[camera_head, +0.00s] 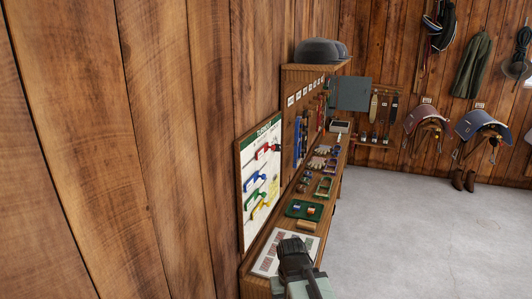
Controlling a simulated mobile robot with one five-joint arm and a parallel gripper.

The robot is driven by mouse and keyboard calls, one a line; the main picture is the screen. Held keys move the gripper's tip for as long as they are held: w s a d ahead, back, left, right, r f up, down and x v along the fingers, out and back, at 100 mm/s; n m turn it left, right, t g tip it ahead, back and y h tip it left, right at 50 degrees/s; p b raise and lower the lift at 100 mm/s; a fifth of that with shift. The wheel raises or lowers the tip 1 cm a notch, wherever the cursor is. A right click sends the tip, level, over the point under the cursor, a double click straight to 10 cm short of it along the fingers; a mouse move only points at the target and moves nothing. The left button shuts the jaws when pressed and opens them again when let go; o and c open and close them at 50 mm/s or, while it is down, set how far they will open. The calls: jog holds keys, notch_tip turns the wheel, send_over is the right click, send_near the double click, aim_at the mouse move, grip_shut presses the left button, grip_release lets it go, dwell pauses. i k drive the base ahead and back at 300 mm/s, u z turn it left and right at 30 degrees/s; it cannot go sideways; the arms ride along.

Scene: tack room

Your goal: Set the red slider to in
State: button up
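The red slider (266,150) sits near the top of a white board (246,165) with a green header, mounted on the wooden wall. It lies towards the right side of the board, farther right than the sliders below it. Any in or out labels are too small to read. Blue (255,178), green (252,201) and yellow (260,212) sliders sit lower on the same board. My gripper (290,243) is at the bottom centre, over the bench's near end, below and right of the board and apart from the sliders. Its fingers are too dark and foreshortened to tell open from shut.
A long wooden bench (321,222) runs along the wall, holding a printed sheet (268,262), a green tray (296,209) and small items. A shelf unit (313,68) stands above it. Saddles (426,116) hang on the far wall. The grey floor (410,235) to the right is clear.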

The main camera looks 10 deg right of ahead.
aim_at(258, 154)
jog(key=z, duration=1.25)
jog(key=i, duration=0.75)
jog(key=u, duration=1.45)
